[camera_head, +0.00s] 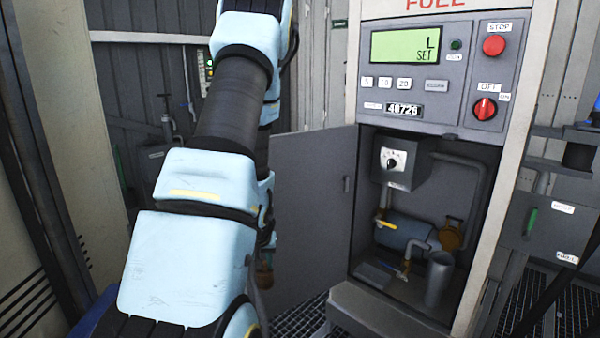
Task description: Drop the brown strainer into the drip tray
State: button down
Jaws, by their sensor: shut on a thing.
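My arm crosses the left and middle of the head view and hides much of my gripper (267,245). The gripper points down beside the open cabinet door and is shut on a small brown thing, which looks like the brown strainer (264,277). Only part of the strainer shows, hanging below the jaws above the floor grating. A small flat dark tray (373,275) lies on the cabinet floor at its left front; it may be the drip tray. The gripper is to its left, apart from it and outside the cabinet.
The grey door (308,200) stands open to the left. Inside the cabinet are a dial box (398,163), a blue-grey cylinder (402,234), a brass-brown fitting (451,236), pipes and a grey cup (438,280). A grey ledge (395,318) juts out below. The control panel (437,75) is above.

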aim_at(264, 274)
jog(key=shift+w+p+v, duration=0.15)
jog(key=shift+p+v, duration=0.35)
jog(key=shift+v, duration=0.4)
jog(key=shift+w+p+v, duration=0.15)
jog(key=shift+p+v, duration=0.3)
jog(key=shift+v, duration=0.45)
jog(key=shift+r, duration=0.1)
